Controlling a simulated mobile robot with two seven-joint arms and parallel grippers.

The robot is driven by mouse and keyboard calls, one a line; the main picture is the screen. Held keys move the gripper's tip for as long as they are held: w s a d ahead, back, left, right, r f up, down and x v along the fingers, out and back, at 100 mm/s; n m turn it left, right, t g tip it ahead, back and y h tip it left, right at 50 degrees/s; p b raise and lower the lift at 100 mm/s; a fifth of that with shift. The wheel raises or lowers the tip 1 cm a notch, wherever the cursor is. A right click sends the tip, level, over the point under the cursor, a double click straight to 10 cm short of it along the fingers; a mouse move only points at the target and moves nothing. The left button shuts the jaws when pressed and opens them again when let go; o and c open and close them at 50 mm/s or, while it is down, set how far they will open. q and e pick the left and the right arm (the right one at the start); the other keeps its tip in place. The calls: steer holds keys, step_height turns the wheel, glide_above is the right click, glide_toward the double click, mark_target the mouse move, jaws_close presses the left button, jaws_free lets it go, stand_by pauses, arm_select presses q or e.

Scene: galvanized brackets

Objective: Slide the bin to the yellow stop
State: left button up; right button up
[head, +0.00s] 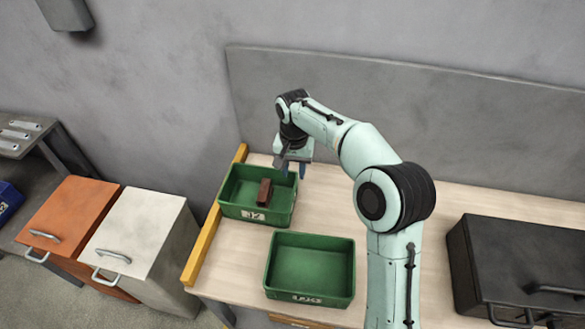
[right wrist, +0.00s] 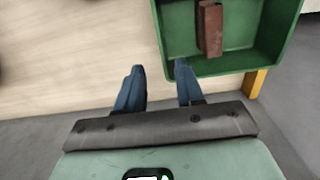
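A green bin (head: 231,190) with a reddish-brown block (head: 264,192) in it sits at the table's left end, right beside the yellow stop (head: 205,240). I cannot tell whether the two touch. The bin (right wrist: 272,35), the block (right wrist: 209,28) and a bit of the stop (right wrist: 255,82) also show in the right wrist view. My right gripper (head: 293,168) is at the bin's far right corner. In the right wrist view its blue fingers (right wrist: 158,78) are apart with nothing held, one overlapping the bin's corner and one outside its wall. My left gripper is out of view.
An empty green bin (head: 310,262) stands nearer on the table (head: 470,198). A black case (head: 520,250) is at the right. A grey panel (head: 400,100) rises behind. Orange (head: 70,225) and white (head: 140,230) cabinets stand left of the table.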

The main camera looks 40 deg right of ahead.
mark_target(294, 192)
step_height(294, 192, down, 13)
steer(key=shift+f+b, duration=0.1)
steer(key=shift+b, duration=0.6)
jaws_close()
steer(key=shift+o, duration=0.4)
jaws_free()
step_height(294, 192, up, 13)
steer(key=p, duration=0.1)
steer(key=shift+r, duration=0.2)
